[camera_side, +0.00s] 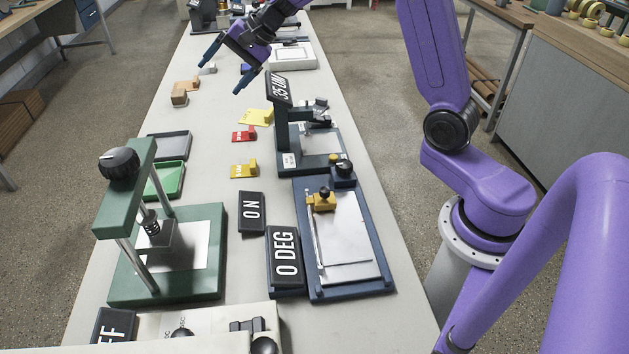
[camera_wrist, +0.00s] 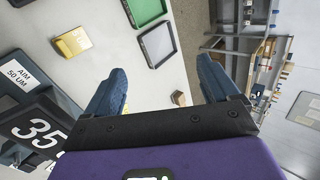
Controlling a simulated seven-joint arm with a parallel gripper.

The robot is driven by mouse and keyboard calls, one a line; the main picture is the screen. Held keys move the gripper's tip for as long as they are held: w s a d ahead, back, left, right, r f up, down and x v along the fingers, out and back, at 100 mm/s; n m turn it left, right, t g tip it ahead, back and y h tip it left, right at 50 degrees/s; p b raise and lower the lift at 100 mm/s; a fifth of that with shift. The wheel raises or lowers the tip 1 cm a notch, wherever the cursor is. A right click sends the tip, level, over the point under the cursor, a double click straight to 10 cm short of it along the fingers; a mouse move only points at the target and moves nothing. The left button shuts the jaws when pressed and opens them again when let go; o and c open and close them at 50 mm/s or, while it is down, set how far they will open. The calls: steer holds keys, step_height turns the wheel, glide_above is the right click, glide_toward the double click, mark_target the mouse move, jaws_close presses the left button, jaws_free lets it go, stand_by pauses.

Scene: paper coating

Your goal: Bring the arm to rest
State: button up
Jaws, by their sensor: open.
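My gripper (camera_side: 223,69) is in the upper part of the side view, raised above the far half of the long white table (camera_side: 215,110). Its two dark blue fingers are spread apart with nothing between them. In the wrist view my gripper (camera_wrist: 160,88) also shows open and empty, with the table and part of the floor beneath it. My purple arm reaches over the table from the right. No object touches the fingers in either view.
A green press (camera_side: 170,250) stands at the front left. A dark blue plate device (camera_side: 345,240) and a gauge stand (camera_side: 305,145) line the right side. Green (camera_side: 167,180) and grey (camera_side: 170,146) trays lie left. Small wooden blocks (camera_side: 180,97) sit near the gripper.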

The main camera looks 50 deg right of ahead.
steer(key=s+a+f+n+g+h, duration=0.1)
steer(key=s+a+n+g, duration=0.35)
steer(key=s, duration=0.75)
steer(key=s+a+f+n+g, duration=0.1)
steer(key=s+a+n, duration=0.55)
steer(key=s, duration=0.55)
steer(key=s+d+f+n+h, duration=0.1)
steer(key=s+d+n, duration=0.3)
steer(key=s, duration=0.5)
steer(key=s+d+f+n+h, duration=0.1)
steer(key=s+d+n+h, duration=0.2)
steer(key=s+d+n, duration=0.2)
steer(key=s+n+g, duration=0.1)
steer(key=s+n, duration=0.2)
steer(key=s, duration=0.2)
steer(key=shift+d+f+h, duration=0.25)
steer(key=shift+d+h, duration=0.05)
steer(key=shift+h, duration=0.1)
steer(key=shift+s, duration=0.1)
